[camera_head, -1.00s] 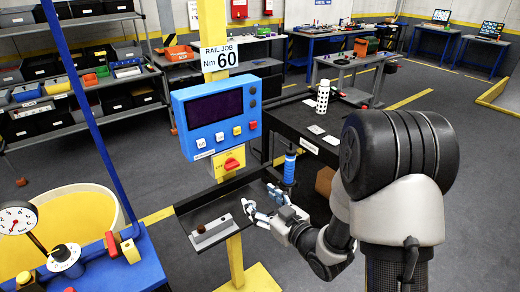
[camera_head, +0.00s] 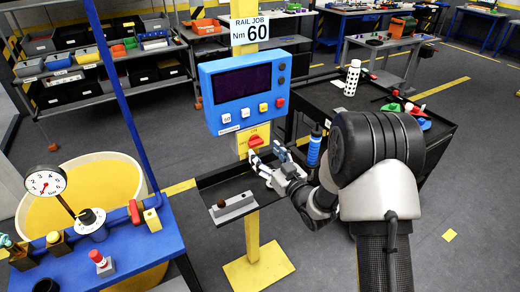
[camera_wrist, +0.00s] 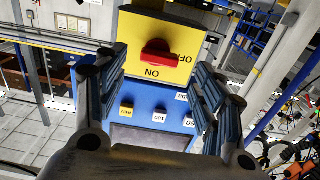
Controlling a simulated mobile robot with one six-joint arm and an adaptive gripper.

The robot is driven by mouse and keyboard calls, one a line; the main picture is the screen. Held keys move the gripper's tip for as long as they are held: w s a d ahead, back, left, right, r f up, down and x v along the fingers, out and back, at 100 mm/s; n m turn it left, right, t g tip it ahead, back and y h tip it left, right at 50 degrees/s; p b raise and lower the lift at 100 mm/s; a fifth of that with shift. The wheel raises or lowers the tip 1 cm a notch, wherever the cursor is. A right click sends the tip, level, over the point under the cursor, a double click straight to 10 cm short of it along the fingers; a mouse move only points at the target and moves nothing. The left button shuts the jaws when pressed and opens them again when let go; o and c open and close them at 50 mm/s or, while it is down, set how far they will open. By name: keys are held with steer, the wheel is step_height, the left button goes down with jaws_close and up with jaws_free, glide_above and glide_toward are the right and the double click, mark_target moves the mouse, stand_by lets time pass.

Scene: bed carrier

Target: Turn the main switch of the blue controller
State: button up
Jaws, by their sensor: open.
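The blue controller (camera_head: 243,90) with a dark screen is mounted on a yellow post. Its main switch (camera_head: 255,141) is a red knob on a yellow plate below the blue box. In the wrist view the red switch (camera_wrist: 158,53) lies roughly crosswise on the plate, with "ON" below it and "OFF" at its right. My gripper (camera_head: 268,156) is open and empty, just below and in front of the switch. In the wrist view the fingers of my gripper (camera_wrist: 155,75) stand wide apart on either side of the switch, not visibly touching it.
A shallow dark tray (camera_head: 238,196) sits on the post under my gripper. A blue bottle (camera_head: 315,146) stands close at its right. A black cart (camera_head: 385,120) with a white bottle (camera_head: 352,78) is behind. A blue bench (camera_head: 100,262) is at the left.

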mark_target(257, 145)
steer(key=shift+x, duration=2.1)
steer(key=shift+c, duration=0.2)
steer(key=c, duration=1)
